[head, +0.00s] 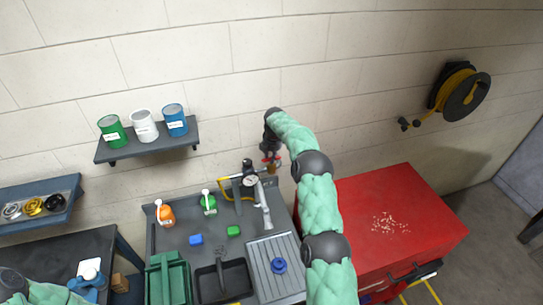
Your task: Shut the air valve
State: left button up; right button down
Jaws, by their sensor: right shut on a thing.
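The air valve shows as a small red handle (265,158) with a brass-coloured body (272,169) on the wall above the sink bench. My right gripper (269,150) reaches it from above and is shut on the red handle. The dark fingers and wrist cover part of the handle, so its exact angle is hard to tell. A black regulator with a round white gauge (250,181) and a yellow hose (224,187) are just left of the valve. My left arm shows only at the bottom left corner, and its gripper is not in view.
A grey sink bench (178,237) holds an orange bottle (166,215), a green bottle (208,203) and a tap (264,210). A red cabinet (350,205) stands to the right. A shelf (150,149) with three cans is left on the wall. A hose reel (460,93) hangs far right.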

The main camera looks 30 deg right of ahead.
jog(key=shift+f, duration=0.1)
jog(key=shift+f+m+b, duration=0.1)
jog(key=shift+m+b, duration=0.9)
jog(key=shift+m, duration=0.3)
jog(key=shift+m+h+b, duration=0.3)
jog(key=shift+m+b, duration=0.05)
jog(key=shift+m, duration=0.55)
jog(key=shift+m+g, duration=0.3)
jog(key=shift+m, duration=0.6)
jog(key=m, duration=0.3)
jog(key=shift+a+m+g+h, duration=0.1)
jog(key=shift+m+g+h, duration=0.2)
jog(key=shift+h, duration=0.1)
jog(key=shift+s+m+g+p, duration=0.1)
jog(key=shift+m+g+p, duration=0.2)
jog(key=shift+m+p, duration=1.2)
jog(key=shift+m, duration=0.4)
